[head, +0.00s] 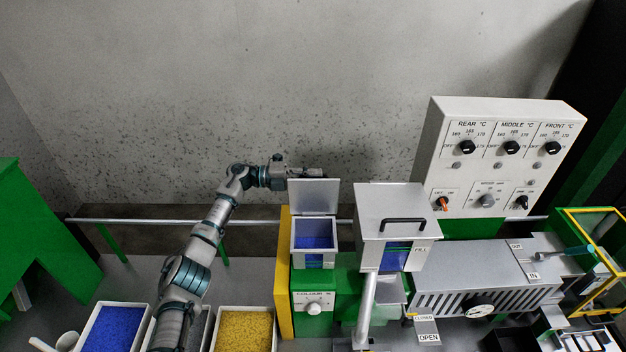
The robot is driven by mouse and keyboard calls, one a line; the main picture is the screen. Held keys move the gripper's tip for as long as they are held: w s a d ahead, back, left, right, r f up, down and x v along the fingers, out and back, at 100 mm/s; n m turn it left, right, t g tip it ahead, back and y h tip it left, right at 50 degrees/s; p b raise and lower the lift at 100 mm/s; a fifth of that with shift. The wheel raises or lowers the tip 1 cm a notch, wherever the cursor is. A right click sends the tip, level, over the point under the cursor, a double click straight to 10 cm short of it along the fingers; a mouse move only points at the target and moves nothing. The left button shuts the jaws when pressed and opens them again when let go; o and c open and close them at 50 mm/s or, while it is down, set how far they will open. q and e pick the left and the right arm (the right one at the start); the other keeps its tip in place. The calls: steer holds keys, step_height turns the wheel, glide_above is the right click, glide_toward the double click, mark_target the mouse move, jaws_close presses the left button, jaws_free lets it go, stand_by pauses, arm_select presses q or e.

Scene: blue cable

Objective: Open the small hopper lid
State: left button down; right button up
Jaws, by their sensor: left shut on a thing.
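The small hopper (314,262) is a metal box on the green machine, and blue pellets show inside it. Its grey lid (313,197) stands raised, about upright, at the hopper's back edge. My left gripper (312,173) is at the lid's top edge, shut, with its fingertips partly hidden behind the lid. It appears to hold the lid at that edge. My right gripper is not in view.
A larger hopper (390,222) with a closed lid and black handle stands just right of the small one. A control panel (503,160) rises farther right. Trays of blue pellets (112,330) and yellow pellets (244,332) sit at the lower left. The wall behind is bare.

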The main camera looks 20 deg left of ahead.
arm_select(q)
steer(key=shift+w+f, duration=0.15)
steer(key=shift+f, duration=0.1)
steer(key=c, duration=1.2)
jaws_free()
steer(key=shift+w, duration=0.1)
steer(key=shift+a, duration=0.1)
steer(key=shift+a+r, duration=0.1)
steer(key=v, duration=1.2)
steer(key=shift+w, duration=0.1)
